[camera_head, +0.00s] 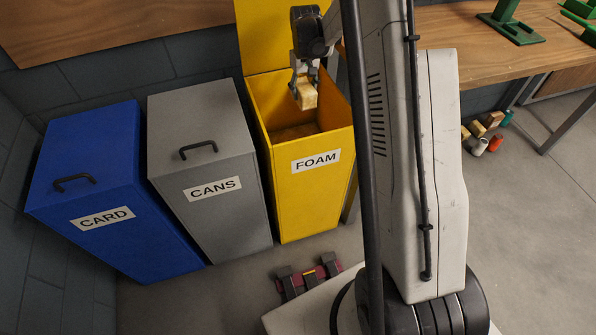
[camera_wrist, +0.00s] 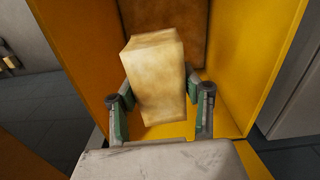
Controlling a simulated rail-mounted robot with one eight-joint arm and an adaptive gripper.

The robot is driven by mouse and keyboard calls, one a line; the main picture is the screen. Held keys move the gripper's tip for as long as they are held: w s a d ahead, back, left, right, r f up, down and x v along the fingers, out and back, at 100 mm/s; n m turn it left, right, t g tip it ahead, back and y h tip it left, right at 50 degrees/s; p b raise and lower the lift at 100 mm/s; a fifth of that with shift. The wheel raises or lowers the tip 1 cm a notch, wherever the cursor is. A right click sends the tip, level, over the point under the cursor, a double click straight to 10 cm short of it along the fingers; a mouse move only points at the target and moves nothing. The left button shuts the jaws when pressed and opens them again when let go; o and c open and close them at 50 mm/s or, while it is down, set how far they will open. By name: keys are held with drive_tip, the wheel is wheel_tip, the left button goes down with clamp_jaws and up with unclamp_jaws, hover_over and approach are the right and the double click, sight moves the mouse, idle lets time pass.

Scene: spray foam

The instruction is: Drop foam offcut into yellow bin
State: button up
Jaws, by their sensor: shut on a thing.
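The foam offcut (camera_head: 305,93) is a small tan block held between the fingers of my gripper (camera_head: 304,82), over the open mouth of the yellow bin (camera_head: 310,190) labelled FOAM. In the wrist view, the offcut (camera_wrist: 158,85) sits tilted between the two fingers of my gripper (camera_wrist: 161,105). The yellow walls of the bin (camera_wrist: 235,75) surround it in that view. Brown material shows lower inside the bin. The bin's yellow lid stands open at its back.
A grey CANS bin (camera_head: 205,150) and a blue CARD bin (camera_head: 100,190), both with closed lids, stand left of the yellow bin. A wooden workbench (camera_head: 490,45) is at the upper right. Several small blocks and cans (camera_head: 480,146) lie on the floor beneath it.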

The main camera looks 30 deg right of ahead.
drive_tip(key=shift+f, duration=0.35)
drive_tip(key=o, duration=1)
wheel_tip(320, 180, up, 12)
drive_tip(key=shift+r, duration=0.1)
